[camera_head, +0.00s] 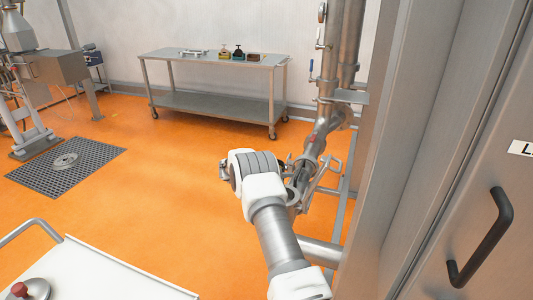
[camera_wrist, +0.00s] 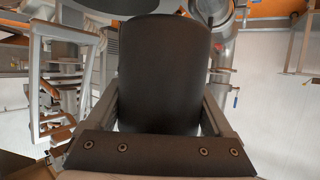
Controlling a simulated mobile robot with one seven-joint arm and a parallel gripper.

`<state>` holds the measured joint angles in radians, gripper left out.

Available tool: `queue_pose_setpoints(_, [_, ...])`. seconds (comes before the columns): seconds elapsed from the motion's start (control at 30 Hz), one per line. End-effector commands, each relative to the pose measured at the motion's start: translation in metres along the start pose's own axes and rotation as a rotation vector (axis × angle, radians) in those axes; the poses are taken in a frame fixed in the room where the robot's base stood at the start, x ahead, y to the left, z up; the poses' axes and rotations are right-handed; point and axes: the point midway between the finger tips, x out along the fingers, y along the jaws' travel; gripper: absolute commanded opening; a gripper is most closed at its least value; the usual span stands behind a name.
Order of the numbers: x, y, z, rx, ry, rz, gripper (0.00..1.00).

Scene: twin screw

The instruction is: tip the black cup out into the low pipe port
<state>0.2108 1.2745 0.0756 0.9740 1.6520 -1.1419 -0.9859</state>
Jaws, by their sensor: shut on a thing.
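The black cup (camera_wrist: 165,60) fills the middle of the wrist view, held between the two fingers of my gripper (camera_wrist: 163,95). My gripper is shut on its sides. The cup's mouth and contents cannot be seen, and its tilt is unclear. In the head view my white wrist (camera_head: 262,180) is beside the lower metal pipework (camera_head: 318,138), and the cup cannot be made out there. In the wrist view a round metal pipe end (camera_wrist: 212,10) shows beyond the cup at upper right, apart from it in the picture. I cannot tell whether it is the low port.
Vertical steel pipes (camera_head: 341,50) rise behind the arm. A steel cabinet with a black handle (camera_head: 482,238) is close at right. A steel trolley table (camera_head: 205,62) with small items stands at the back wall. Orange floor (camera_head: 150,190) lies open at left, with a floor grate (camera_head: 68,163).

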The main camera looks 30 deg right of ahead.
Motion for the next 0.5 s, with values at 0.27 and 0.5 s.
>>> queue_pose_setpoints(0.27, [0.0038,0.0065,0.0057,0.049,-0.002,0.03,0.19])
queue_pose_setpoints(0.5, [-0.0003,0.0017,-0.0021,0.207,-0.022,-0.038,0.19])
